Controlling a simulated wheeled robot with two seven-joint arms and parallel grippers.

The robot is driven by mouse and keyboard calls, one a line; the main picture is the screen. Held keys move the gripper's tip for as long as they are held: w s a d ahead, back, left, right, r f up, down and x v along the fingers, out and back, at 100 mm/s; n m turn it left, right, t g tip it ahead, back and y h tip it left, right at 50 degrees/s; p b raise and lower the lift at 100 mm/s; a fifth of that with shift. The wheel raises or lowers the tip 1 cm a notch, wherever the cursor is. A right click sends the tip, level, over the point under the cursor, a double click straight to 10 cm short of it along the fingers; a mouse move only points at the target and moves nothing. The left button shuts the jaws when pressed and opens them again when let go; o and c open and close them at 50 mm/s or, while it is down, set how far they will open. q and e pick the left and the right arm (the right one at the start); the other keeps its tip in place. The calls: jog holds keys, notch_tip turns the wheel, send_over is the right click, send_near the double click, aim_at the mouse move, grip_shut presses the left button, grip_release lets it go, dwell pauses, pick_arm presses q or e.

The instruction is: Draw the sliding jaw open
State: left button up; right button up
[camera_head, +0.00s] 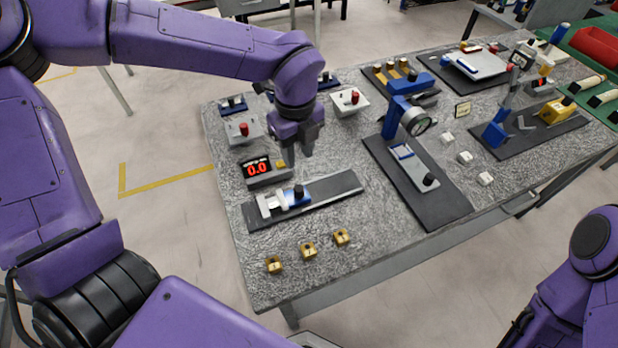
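A gauge with a blue sliding jaw (297,194) and pale jaws (270,204) lies on a dark base plate (335,188) near the left front of the bench. The blue slider has a black knob and sits close against the pale jaws. A small display (257,169) behind it reads 0.0 in red. My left gripper (294,157) points down above the bench, behind and above the slider, apart from it. Its two fingers are spread with nothing seen between them. Only my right arm shows at the lower right; its gripper is out of view.
Several brass blocks (308,250) lie in front of the base plate. A stand with a dial gauge (415,121) is to the right. Grey boxes with red knobs (348,102) stand behind. Bare stone bench top (370,235) lies at the front.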

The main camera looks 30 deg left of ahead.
aim_at(299, 186)
pick_arm(q)
jog(key=f, duration=0.1)
jog(key=s+f, duration=0.1)
jog(key=shift+s+f, duration=0.3)
jog(key=shift+f, duration=0.05)
jog(key=f, duration=0.5)
jog(key=w+f, duration=0.1)
jog(key=f, duration=0.2)
jog(key=shift+a+f+p, duration=0.1)
jog(key=shift+f+p, duration=0.15)
jog(key=shift+p, duration=0.05)
jog(key=shift+s+f, duration=0.1)
jog(key=shift+f, duration=0.25)
pick_arm(e)
jog(key=shift+s+d+f, duration=0.1)
jog(key=shift+s, duration=0.15)
pick_arm(q)
grip_shut()
jog(key=shift+w, duration=0.2)
